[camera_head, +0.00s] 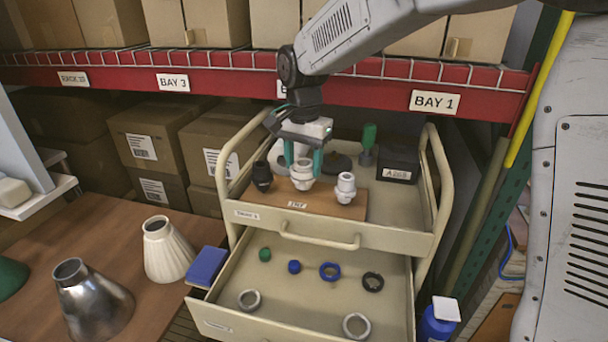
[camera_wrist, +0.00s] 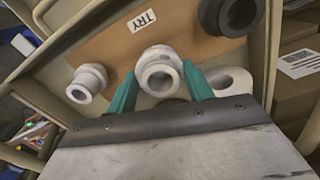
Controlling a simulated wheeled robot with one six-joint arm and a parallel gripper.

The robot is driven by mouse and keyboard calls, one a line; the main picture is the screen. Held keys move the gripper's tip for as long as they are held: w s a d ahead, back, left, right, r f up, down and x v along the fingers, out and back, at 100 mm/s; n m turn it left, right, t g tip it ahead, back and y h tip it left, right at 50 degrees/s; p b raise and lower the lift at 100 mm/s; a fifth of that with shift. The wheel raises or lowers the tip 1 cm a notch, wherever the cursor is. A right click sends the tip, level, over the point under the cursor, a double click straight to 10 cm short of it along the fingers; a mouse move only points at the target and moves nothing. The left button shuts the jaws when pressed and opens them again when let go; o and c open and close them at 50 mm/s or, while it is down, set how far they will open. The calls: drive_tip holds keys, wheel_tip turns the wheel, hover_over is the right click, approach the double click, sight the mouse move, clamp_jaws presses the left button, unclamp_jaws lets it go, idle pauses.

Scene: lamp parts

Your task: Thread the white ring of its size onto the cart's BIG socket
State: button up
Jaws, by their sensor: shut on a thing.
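My gripper (camera_head: 303,160) has its teal fingers closed on the two sides of the middle white socket (camera_head: 302,181), which stands upright on the brown board. In the wrist view the middle socket (camera_wrist: 160,76) lies between the fingertips (camera_wrist: 160,82), its open end facing the camera. I cannot tell whether a separate ring sits around it. A smaller white socket (camera_head: 346,189) stands to its right and a black one (camera_head: 262,177) to its left. Two pale rings lie in the open lower drawer, one at the left (camera_head: 241,301) and a larger-looking one at the right (camera_head: 345,329).
The drawer (camera_head: 305,244) also holds a green piece (camera_head: 265,255), blue rings (camera_head: 322,275) and a black ring (camera_head: 366,285). A dark box (camera_head: 398,164) and a green-topped part (camera_head: 369,135) stand at the tray's back right. Lampshades (camera_head: 170,255) stand on the wooden table at left.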

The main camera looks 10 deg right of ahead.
drive_tip(key=m, duration=0.2)
drive_tip(key=shift+s+f+m, duration=0.1)
drive_tip(key=shift+f+m, duration=0.2)
drive_tip(key=shift+m, duration=0.1)
drive_tip(key=m, duration=0.4)
drive_tip(key=shift+f, duration=0.1)
drive_tip(key=m, duration=0.2)
drive_tip(key=shift+m, duration=0.4)
drive_tip(key=m, duration=0.7)
